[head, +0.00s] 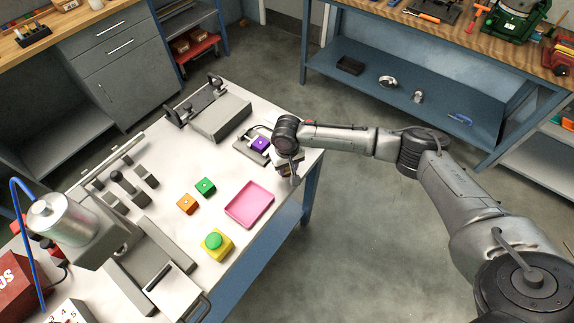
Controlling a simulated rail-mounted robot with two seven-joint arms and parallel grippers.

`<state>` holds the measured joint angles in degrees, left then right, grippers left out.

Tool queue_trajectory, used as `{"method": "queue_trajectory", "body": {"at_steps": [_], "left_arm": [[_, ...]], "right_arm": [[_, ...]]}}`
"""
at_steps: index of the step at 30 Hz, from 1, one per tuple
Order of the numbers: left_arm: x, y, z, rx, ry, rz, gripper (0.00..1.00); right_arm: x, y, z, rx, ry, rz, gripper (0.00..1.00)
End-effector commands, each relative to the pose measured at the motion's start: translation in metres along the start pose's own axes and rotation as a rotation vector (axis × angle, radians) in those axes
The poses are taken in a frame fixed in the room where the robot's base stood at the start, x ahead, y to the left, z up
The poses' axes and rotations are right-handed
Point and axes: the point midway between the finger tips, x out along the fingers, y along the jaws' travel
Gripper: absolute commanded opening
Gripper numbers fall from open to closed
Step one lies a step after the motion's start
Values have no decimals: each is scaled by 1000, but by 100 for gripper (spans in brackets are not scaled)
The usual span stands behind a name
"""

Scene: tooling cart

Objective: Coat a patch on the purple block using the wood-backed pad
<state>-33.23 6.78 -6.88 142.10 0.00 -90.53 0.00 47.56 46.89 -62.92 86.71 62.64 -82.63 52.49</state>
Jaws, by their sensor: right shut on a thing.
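The purple block (260,143) sits near the far right part of the white cart top, on or against a flat grey piece (250,152). My right gripper (289,168) is just right of the block, low over the cart's right edge. It is shut on a small dark and brown thing, which seems to be the wood-backed pad (283,161). The pad is mostly hidden by the gripper, and I cannot tell whether it touches anything. My left gripper is not in view.
A pink tray (249,204), green block (205,186), orange block (187,204) and yellow block with green top (215,244) stand nearer. A grey vise-like fixture (218,115) lies behind left. Grey machinery (68,232) fills the left side. The floor right of the cart is clear.

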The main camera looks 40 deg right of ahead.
Motion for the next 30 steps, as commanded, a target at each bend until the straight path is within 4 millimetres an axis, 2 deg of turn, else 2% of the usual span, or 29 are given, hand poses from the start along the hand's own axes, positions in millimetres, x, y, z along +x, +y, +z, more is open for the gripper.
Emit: {"method": "queue_trajectory", "body": {"at_steps": [30], "left_arm": [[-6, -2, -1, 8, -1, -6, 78]], "right_arm": [[1, 0, 0, -1, -1, 0, 18]]}}
